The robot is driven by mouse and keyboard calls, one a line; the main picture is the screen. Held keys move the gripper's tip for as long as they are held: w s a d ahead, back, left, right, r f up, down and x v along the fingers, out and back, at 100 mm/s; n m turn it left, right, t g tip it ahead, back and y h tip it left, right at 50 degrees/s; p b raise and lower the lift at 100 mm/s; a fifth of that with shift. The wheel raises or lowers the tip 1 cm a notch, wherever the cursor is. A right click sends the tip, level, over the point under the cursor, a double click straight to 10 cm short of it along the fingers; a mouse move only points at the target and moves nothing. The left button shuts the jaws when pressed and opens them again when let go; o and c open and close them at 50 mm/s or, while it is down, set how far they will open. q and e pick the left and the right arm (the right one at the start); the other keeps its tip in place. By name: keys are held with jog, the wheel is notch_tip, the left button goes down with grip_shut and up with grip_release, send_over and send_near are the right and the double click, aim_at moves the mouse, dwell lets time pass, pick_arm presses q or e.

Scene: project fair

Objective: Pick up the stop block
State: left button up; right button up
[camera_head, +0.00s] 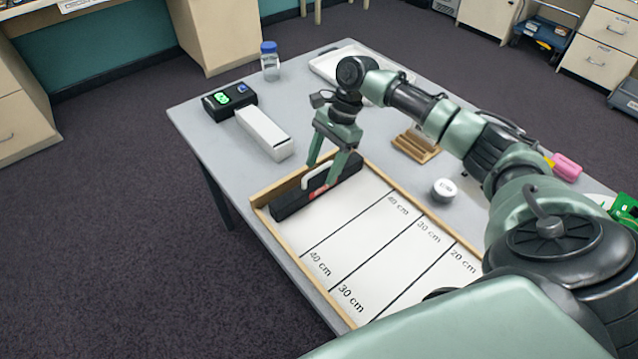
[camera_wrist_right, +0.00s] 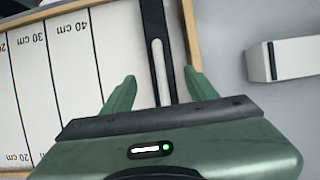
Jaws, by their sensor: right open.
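The stop block (camera_head: 288,204) is a long black bar with a white handle and a red patch. It lies across the far end of the white, marked track board. My right gripper (camera_head: 325,176) is over the bar near its handle, open, with its fingers pointing down. In the right wrist view, the block (camera_wrist_right: 152,15) and its pale handle run between the two spread fingers (camera_wrist_right: 160,88), one finger to each side. I cannot tell whether the fingers touch the block. My left gripper is not in view.
The track board (camera_head: 345,240) has wooden edges and centimetre lines. Around it on the table (camera_head: 215,150) stand a white box (camera_head: 265,133), a black device with a green display (camera_head: 229,98), a blue-lidded jar (camera_head: 270,64), a wooden stand (camera_head: 415,146) and a small round white-topped object (camera_head: 444,190).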

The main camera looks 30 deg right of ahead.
aim_at(318, 172)
jog(key=x, duration=0.4)
jog(key=shift+w+a+f, duration=0.1)
jog(key=shift+a+f, duration=0.05)
jog(key=shift+a, duration=0.1)
grip_shut()
